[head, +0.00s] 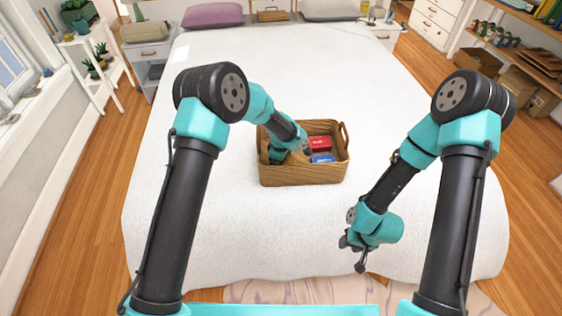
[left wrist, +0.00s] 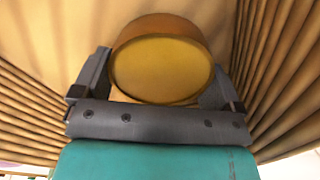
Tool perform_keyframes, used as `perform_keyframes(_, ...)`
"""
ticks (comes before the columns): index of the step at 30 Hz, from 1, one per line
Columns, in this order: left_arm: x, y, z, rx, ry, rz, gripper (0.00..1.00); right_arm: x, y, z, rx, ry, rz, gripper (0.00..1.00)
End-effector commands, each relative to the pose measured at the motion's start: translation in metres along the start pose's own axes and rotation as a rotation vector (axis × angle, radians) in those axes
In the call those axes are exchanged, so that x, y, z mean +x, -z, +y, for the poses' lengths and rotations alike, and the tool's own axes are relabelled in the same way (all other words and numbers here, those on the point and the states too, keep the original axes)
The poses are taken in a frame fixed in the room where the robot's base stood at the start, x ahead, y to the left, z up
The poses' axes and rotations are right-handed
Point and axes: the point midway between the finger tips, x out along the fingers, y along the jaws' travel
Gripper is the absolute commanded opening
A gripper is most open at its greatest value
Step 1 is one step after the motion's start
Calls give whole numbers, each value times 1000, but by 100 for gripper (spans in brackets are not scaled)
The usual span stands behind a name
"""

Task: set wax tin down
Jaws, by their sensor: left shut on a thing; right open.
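The wax tin (left wrist: 163,68), round and amber-brown with a yellowish flat face, is between the two grey fingers of my left gripper (left wrist: 160,85) in the left wrist view. The gripper is shut on it. Woven walls rise on both sides there, so the tin is inside the wicker basket (head: 303,175). In the head view my left gripper (head: 284,153) reaches down into the basket's left part; I cannot make out the tin there. Whether the tin touches the basket floor cannot be told. My right gripper (head: 352,256) is open and empty above the bed, right of and nearer than the basket.
Shelves and cabinets stand beyond the bed on both sides.

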Motion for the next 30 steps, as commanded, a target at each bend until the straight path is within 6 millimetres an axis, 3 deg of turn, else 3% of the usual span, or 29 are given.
perform_keyframes(6,3,0,0,0,0,0,61,0,0,0,0,0,0,43)
perform_keyframes(7,3,0,0,0,0,0,92,0,0,0,0,0,0,43)
perform_keyframes(9,3,0,0,0,0,0,99,0,0,0,0,0,0,43)
perform_keyframes(20,-2,0,0,0,-1,0,100,0,0,0,0,0,0,43)
perform_keyframes(26,-24,0,1,1,-3,1,100,0,0,0,0,0,0,43)
perform_keyframes(30,-50,0,1,0,-4,1,100,0,0,0,0,0,0,43)
